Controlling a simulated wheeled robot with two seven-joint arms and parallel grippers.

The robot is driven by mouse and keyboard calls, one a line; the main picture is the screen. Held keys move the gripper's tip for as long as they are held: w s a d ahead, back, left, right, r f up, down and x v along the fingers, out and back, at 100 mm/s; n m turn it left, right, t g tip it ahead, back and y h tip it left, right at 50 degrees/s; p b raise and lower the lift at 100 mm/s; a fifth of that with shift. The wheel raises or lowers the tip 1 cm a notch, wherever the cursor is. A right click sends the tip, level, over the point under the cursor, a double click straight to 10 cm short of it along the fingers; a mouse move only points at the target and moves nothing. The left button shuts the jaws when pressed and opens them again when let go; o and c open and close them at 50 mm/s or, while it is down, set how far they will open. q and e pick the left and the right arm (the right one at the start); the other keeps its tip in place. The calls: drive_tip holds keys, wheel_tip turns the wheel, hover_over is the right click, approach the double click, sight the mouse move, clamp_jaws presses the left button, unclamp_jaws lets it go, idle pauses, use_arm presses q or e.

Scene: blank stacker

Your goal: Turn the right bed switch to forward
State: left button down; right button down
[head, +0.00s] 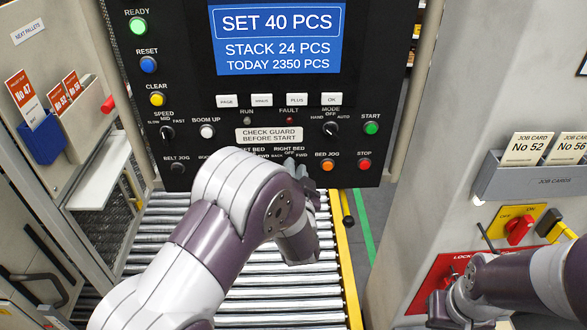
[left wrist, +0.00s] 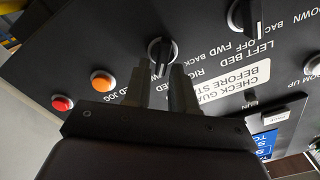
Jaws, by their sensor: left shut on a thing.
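The right bed switch (left wrist: 162,52) is a black round knob on the dark control panel (left wrist: 100,50), in the left wrist view, which sees the panel upside down. Its pale mark points about toward its label, roughly at OFF. My left gripper (left wrist: 168,78) is shut on this knob, one finger on each side.
The orange bed jog button (head: 327,165) and red stop button (head: 364,164) are close to the right of the switch. The mode switch (head: 331,129) is above. A roller conveyor (head: 170,230) runs below the panel. A grey cabinet with job cards (head: 527,148) stands at right.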

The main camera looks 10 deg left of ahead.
use_arm(q)
drive_tip(key=shift+d+f+m, duration=0.1)
drive_tip(key=shift+m, duration=0.5)
drive_tip(key=c, duration=1.2)
unclamp_jaws()
drive_tip(key=shift+d, duration=0.1)
drive_tip(key=shift+s, duration=0.1)
drive_tip(key=b+v, duration=0.2)
drive_tip(key=v, duration=1)
drive_tip(key=shift+s+d, duration=0.1)
drive_tip(key=shift+s, duration=0.2)
